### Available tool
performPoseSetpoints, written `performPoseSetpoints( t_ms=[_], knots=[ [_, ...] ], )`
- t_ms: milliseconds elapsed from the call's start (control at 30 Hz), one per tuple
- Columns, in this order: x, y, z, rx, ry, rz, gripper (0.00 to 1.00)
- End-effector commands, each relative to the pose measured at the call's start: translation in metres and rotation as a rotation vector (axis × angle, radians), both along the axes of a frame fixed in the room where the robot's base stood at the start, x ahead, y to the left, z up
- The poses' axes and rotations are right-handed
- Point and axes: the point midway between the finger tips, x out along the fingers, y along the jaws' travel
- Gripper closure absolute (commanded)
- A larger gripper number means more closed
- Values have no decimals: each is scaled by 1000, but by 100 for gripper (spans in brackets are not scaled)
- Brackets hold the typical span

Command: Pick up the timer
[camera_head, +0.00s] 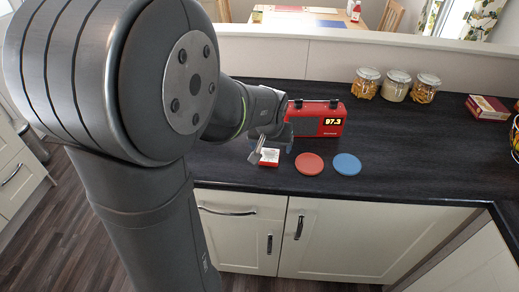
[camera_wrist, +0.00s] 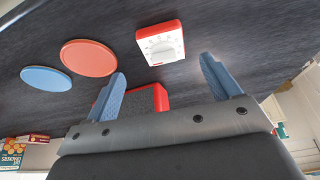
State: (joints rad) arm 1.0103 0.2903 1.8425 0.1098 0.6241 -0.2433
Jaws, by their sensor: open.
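In the head view the timer (camera_head: 268,158) sits near the counter's front edge, partly hidden by my gripper (camera_head: 265,148). In the wrist view my gripper (camera_wrist: 163,85) is open and empty, its two blue fingers spread wide. The fingers look apart from the timer.
A red coaster (camera_head: 309,164) and a blue coaster (camera_head: 347,164) lie right of the timer. A red radio (camera_head: 331,119) stands behind. Several jars (camera_head: 396,87) line the back, with a box (camera_head: 487,108) at the right. The counter's right-hand middle is clear.

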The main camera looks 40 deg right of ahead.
Motion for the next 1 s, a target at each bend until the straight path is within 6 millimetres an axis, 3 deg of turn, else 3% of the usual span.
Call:
performPoseSetpoints(
  t_ms=[267,600,900,1000],
  knots=[
    [6,-4,-15,0,1,1,18],
    [21,-16,-50,0,1,1,18],
    [22,-17,-53,-2,0,1,18],
    [22,-17,-53,-2,0,1,36]
  ],
)
